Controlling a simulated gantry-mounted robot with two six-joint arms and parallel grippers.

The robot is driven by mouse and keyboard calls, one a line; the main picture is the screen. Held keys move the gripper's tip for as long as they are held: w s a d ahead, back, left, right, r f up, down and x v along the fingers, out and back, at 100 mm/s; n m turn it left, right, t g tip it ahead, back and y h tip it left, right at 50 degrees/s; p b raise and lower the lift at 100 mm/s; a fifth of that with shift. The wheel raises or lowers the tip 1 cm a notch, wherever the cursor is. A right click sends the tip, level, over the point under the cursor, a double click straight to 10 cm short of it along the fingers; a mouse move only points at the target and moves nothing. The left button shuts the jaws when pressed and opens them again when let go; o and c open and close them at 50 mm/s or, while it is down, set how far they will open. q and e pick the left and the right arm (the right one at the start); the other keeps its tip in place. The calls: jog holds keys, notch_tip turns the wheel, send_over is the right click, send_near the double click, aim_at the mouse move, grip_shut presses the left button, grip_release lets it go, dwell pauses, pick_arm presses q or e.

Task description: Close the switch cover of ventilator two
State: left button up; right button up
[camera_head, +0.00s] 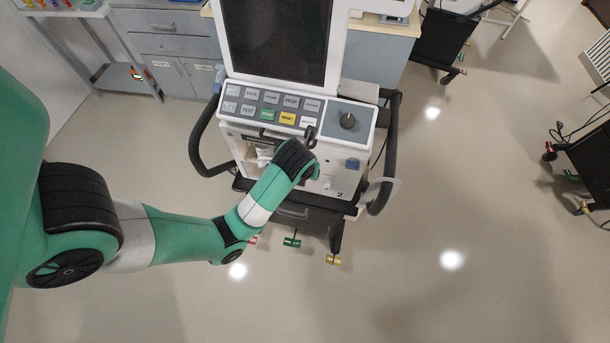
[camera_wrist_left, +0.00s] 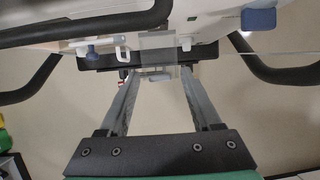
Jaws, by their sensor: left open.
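Ventilator two (camera_head: 362,121) stands upright in the head view, with a small "2" on its lower front. My left arm reaches in from the left, and its dark wrist covers part of that front. The gripper itself is hidden there. In the left wrist view my left gripper (camera_wrist_left: 159,76) is open, with its two fingers apart and pointing at the ventilator's front. A clear, see-through plate, which looks like the switch cover (camera_wrist_left: 157,42), stands out from the front just beyond and between the fingertips. I cannot tell whether a finger touches it. My right gripper is not in view.
A blue knob (camera_head: 352,163) sits right of my wrist on the front. Black side handles (camera_head: 205,140) curve out on both sides.

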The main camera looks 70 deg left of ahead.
pick_arm(q)
jog(key=shift+c, duration=0.2)
grip_shut()
jog(key=shift+f, duration=0.1)
notch_tip(320, 180, down, 10)
jog(key=w+a+t+y+b, duration=0.1)
jog(key=t+y+b, duration=0.8)
jog(key=b, duration=2.3)
jog(key=shift+w+a+y, duration=0.2)
jog(key=shift+a+y, duration=0.45)
jog(key=shift+y, duration=2.35)
